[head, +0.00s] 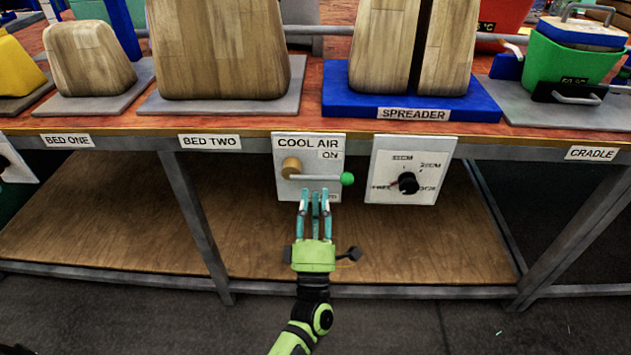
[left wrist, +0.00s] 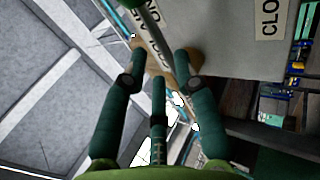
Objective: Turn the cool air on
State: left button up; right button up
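The white COOL AIR panel (head: 310,140) hangs on the front edge of the bench. Its lever (head: 318,177) has a brass hub (head: 291,167) at the left and a green ball knob (head: 347,179) at the right, and lies nearly level. An ON label is above the lever; a lower label is mostly hidden by my fingers. My left gripper (head: 315,194) is upright before the panel, its teal fingers apart, with tips just below the lever. The left wrist view also shows the spread fingers (left wrist: 160,55); I cannot tell whether they touch the lever. My right gripper is not in view.
A second white panel with a black dial (head: 408,183) is just to the right. The bench top (head: 310,105) carries wooden blocks and a green container (head: 570,65). A lower wooden shelf (head: 400,240) and metal legs lie below.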

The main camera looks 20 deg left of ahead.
pick_arm(q)
jog(key=v, duration=0.6)
jog(key=shift+s, duration=0.35)
jog(key=shift+d+f, duration=0.15)
